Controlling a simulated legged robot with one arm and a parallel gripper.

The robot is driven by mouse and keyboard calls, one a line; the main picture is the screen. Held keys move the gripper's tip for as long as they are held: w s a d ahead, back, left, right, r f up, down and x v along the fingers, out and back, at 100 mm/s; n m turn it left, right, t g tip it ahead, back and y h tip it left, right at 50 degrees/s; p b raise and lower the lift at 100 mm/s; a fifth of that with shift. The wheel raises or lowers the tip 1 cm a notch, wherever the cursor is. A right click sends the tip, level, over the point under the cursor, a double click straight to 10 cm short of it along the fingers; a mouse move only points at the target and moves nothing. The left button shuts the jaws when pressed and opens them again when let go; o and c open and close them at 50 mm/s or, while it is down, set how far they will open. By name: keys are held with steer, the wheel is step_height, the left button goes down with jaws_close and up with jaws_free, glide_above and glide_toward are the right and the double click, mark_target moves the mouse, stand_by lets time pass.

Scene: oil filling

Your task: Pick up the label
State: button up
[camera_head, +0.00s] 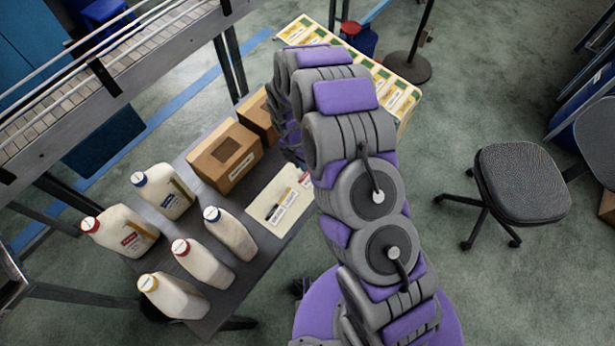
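Several small white labels with dark print lie on a cream sheet (262,211) on the dark table. One label (278,214) is near the sheet's middle, and another label (290,198) is just to its right. A further label at the sheet's right end is partly hidden by my arm. The print is too small to read. My purple and grey arm rises from the lower right and bends down at the top, with its far links left of the upper arm. My gripper is hidden behind the arm, so I cannot see its fingers or whether it holds anything.
Several cream jugs with coloured caps, such as a red-capped jug (200,263), stand left of the sheet. Cardboard boxes (226,157) stand behind it.

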mark_target(302, 175)
steer(key=f, duration=0.3)
steer(key=shift+s+d, duration=0.1)
steer(key=shift+s, duration=0.2)
steer(key=shift+f, duration=0.2)
steer(key=shift+a, duration=0.3)
steer(key=shift+d, duration=0.1)
steer(key=shift+c, duration=1.2)
steer(key=shift+d, duration=0.15)
jaws_close()
steer(key=shift+r, duration=0.15)
